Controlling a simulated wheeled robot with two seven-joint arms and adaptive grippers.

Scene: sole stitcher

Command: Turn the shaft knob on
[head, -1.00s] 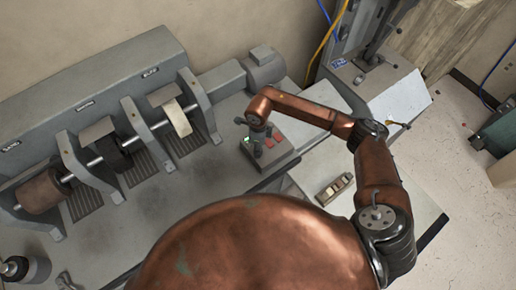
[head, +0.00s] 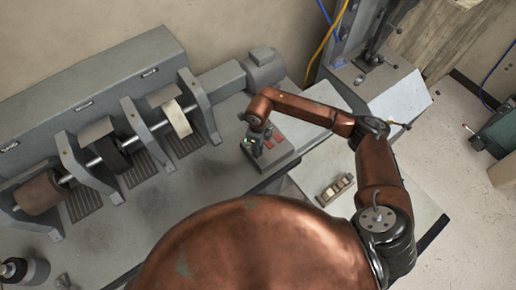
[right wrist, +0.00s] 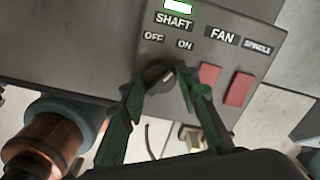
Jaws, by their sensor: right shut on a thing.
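The shaft knob (right wrist: 158,79) is a dark round knob on the grey control box, below the SHAFT label with OFF at its left and ON at its right. Its pale mark points up and right, toward ON. A green light (right wrist: 177,6) above the SHAFT label is lit. My right gripper (right wrist: 162,80) has its dark green fingers on both sides of the knob, shut on it. In the head view, my right gripper (head: 256,143) reaches down onto the control box (head: 283,161) and hides the knob. My left gripper is not in view.
Two red rocker switches, the fan switch (right wrist: 209,75) and the spindle switch (right wrist: 239,89), sit close to the right finger. The sole stitcher's shaft (head: 97,160) with its wheels stands left of the box. A small tray (head: 335,189) lies on the bench at right.

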